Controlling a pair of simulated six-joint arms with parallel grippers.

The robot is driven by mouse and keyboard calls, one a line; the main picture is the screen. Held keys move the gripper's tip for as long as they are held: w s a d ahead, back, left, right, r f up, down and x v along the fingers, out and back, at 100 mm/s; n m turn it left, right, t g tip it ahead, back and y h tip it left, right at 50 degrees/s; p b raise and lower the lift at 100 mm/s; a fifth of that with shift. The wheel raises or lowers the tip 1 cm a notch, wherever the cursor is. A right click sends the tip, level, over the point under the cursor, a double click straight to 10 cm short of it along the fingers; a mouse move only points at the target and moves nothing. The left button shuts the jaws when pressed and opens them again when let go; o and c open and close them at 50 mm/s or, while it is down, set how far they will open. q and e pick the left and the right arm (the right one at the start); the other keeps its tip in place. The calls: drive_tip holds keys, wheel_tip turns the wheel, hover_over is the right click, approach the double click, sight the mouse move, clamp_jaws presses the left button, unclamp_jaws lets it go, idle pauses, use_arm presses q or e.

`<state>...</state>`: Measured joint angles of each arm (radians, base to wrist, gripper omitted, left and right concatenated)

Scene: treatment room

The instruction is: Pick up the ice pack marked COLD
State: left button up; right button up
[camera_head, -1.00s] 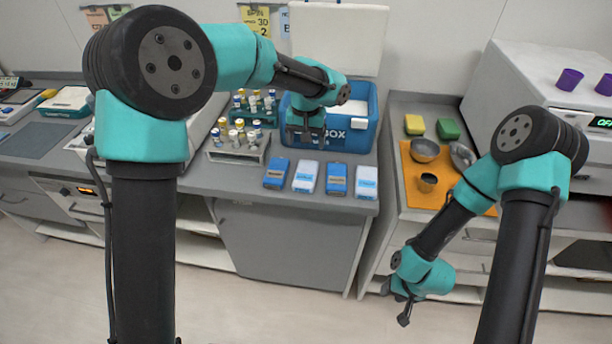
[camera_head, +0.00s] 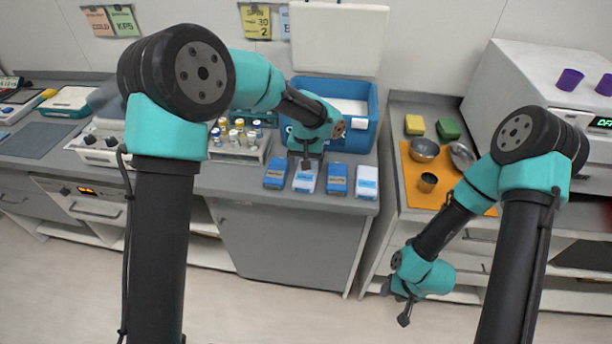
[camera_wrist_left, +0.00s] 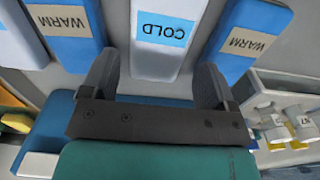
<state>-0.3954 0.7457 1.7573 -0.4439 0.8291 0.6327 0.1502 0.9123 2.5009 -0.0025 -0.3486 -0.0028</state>
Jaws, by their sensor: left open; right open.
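The ice pack marked COLD (camera_head: 304,182) is white with a light blue label and lies second from left in a row on the grey counter. In the left wrist view the COLD pack (camera_wrist_left: 160,40) runs between the fingers of my left gripper (camera_wrist_left: 152,75). That gripper is open, with a finger on each side of the pack and no grip on it. In the head view my left gripper (camera_head: 306,162) is over the pack's far end and partly hides it. My right gripper (camera_head: 404,308) is open and empty, low in front of the right counter.
Blue WARM packs flank it, one on the left (camera_head: 275,174) and one on the right (camera_head: 337,181). Another white pack (camera_head: 367,183) lies at the row's right end. A blue open box (camera_head: 352,138) stands behind. A vial rack (camera_head: 238,152) is to the left.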

sight(306, 172)
use_arm(q)
drive_tip(key=shift+s+f, duration=0.2)
drive_tip(key=shift+f, duration=2.05)
drive_tip(key=shift+c, duration=0.5)
drive_tip(key=c, duration=0.7)
drive_tip(key=shift+r, duration=0.1)
drive_tip(key=shift+r, duration=1.7)
drive_tip(key=s, duration=0.5)
drive_tip(key=s+d+r, duration=0.1)
drive_tip(key=s, duration=1)
drive_tip(key=shift+d+r, duration=0.2)
drive_tip(key=shift+d, duration=0.1)
